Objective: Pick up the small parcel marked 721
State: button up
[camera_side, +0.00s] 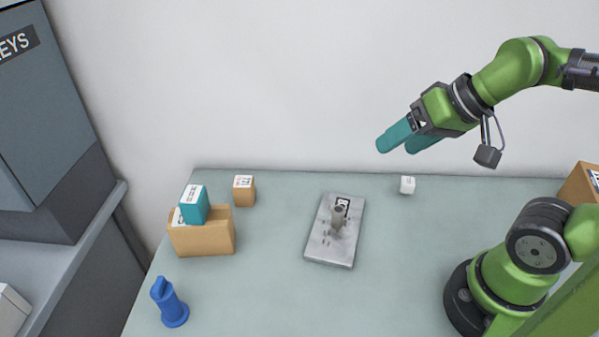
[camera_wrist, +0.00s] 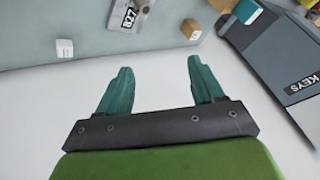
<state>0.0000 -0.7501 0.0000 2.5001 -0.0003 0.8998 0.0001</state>
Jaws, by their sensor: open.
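A small brown parcel (camera_side: 244,194) with a white label on top stands on the grey-green table toward the back left. Its label seems to start with 7, but the print is too small to read surely. In the wrist view a small brown parcel (camera_wrist: 190,29) shows near the table's edge, beside the metal plate. My gripper (camera_side: 398,147) has teal fingers, is open and empty, and is raised in front of the wall, well above the table and to the right of the parcel. In the wrist view the fingers of my gripper (camera_wrist: 160,66) are spread apart with nothing between them.
A teal box (camera_side: 195,205) sits on a larger brown carton (camera_side: 205,240) left of the parcel. A blue stamp-like object (camera_side: 169,303) stands at the front left. A metal plate (camera_side: 322,250) with a knob lies mid-table. A white cube (camera_side: 407,186) is at the back right.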

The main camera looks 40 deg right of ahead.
jog(key=shift+o, duration=0.6)
jog(key=n+g+y, duration=0.1)
jog(key=n+g, duration=0.3)
jog(key=n, duration=0.9)
send_near(243, 181)
jog(key=x, duration=0.4)
jog(key=w+x, duration=0.1)
jog(key=x, duration=0.2)
jog(key=shift+s+a+r, duration=0.1)
jog(key=shift+r, duration=0.1)
jog(key=x, duration=0.3)
jog(key=s+x, duration=0.1)
jog(key=x, duration=0.1)
jog(key=shift+w+f, duration=0.1)
jog(key=shift+f, duration=0.1)
jog(key=c, duration=1.1)
